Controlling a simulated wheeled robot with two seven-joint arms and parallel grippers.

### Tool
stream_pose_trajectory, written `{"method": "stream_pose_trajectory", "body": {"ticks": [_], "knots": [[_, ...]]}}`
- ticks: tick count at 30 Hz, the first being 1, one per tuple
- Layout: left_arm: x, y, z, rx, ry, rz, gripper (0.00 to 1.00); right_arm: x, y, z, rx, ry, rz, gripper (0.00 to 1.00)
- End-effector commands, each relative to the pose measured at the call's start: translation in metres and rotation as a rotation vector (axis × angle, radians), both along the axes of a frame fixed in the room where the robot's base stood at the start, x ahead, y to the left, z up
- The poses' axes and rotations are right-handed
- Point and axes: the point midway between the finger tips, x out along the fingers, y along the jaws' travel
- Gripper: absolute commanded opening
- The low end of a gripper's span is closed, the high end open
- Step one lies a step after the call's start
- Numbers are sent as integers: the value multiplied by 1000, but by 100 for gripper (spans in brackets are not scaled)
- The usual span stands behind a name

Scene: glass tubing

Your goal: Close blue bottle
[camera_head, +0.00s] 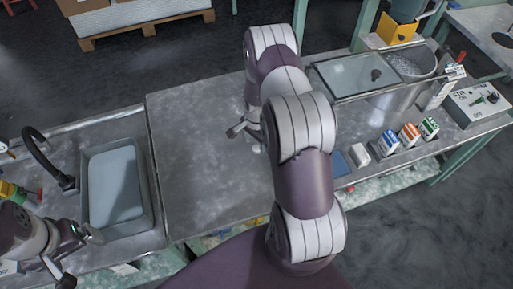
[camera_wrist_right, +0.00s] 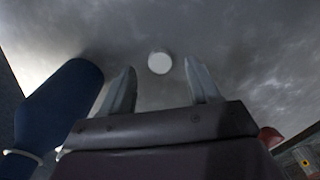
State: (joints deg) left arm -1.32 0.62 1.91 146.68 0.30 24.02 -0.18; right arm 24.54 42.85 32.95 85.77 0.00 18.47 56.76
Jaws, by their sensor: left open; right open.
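A dark blue rounded object (camera_wrist_right: 62,105), which looks like the blue bottle, lies at the left of the right wrist view, beside my right gripper. Only part of it shows, and I cannot make it out in the head view. A small white disc (camera_wrist_right: 160,62), perhaps a cap, is on the grey metal surface beyond my open right fingers (camera_wrist_right: 162,88), centred between them and not held. In the head view my right gripper (camera_head: 246,138) is low over the worktop, partly hidden by my right arm. My left gripper (camera_head: 77,257) is open and empty at lower left, by the sink.
The metal worktop (camera_head: 195,130) is clear left of my right arm. A sink (camera_head: 115,190) with a black tap (camera_head: 48,158) is at left. Small cartons (camera_head: 408,135), a glass-covered basin (camera_head: 355,75), a metal pot (camera_head: 400,92) and a switch box (camera_head: 478,103) stand at right.

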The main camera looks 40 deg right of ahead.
Motion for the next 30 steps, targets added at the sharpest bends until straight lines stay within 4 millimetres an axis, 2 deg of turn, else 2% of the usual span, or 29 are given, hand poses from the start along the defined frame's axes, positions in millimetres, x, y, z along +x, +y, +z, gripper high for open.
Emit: {"method": "stream_pose_trajectory", "body": {"ticks": [3,6,16,21,22,30], "knots": [[0,0,0,0,0,0,96,0,0,-16,0,1,0,61],[0,0,0,0,0,0,96,0,0,-22,0,0,0,61],[0,0,0,0,0,0,96,0,0,-22,0,-1,0,61],[0,0,0,0,0,0,96,0,0,-22,0,0,0,6],[0,0,0,0,0,0,96,0,0,-22,0,0,0,3],[0,0,0,0,0,0,96,0,0,-22,0,-1,0,2]]}}
